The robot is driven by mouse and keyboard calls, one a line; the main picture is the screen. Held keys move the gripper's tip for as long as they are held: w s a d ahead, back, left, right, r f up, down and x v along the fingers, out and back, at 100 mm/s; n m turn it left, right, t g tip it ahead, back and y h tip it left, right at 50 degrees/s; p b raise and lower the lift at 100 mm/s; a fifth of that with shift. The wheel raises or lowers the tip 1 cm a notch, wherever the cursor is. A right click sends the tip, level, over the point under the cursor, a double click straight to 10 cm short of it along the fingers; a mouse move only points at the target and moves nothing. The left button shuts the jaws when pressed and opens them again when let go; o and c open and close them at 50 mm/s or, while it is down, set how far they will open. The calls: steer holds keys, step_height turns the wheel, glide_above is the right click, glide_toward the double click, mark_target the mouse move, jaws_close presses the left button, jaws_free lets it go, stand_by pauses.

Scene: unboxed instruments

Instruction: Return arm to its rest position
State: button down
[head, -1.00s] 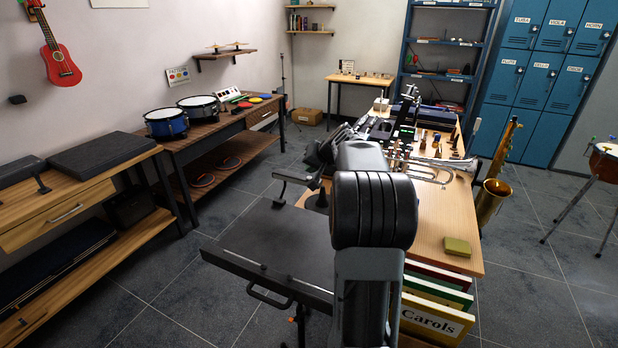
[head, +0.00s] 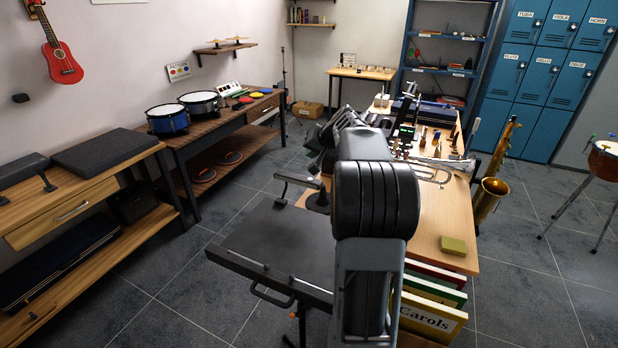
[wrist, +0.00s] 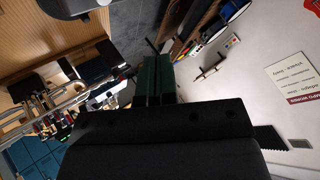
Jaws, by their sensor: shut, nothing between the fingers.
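My arm (head: 374,200) rises at the front centre of the head view, with its far links reaching away beside the wooden bench (head: 452,222). My gripper (wrist: 157,80) shows in the wrist view as two dark green fingers side by side, closed together with nothing held. The wrist camera sees the room tilted, with the bench top at upper left and the pale wall at right. In the head view the fingers cannot be made out behind my arm.
A trumpet (head: 440,164) and a yellow-green block (head: 453,245) lie on the bench. A black music stand (head: 272,247) stands left of my arm, close to it. A saxophone (head: 493,187) stands right of the bench. Open floor (head: 185,280) lies at left.

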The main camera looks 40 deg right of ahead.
stand_by(0.3)
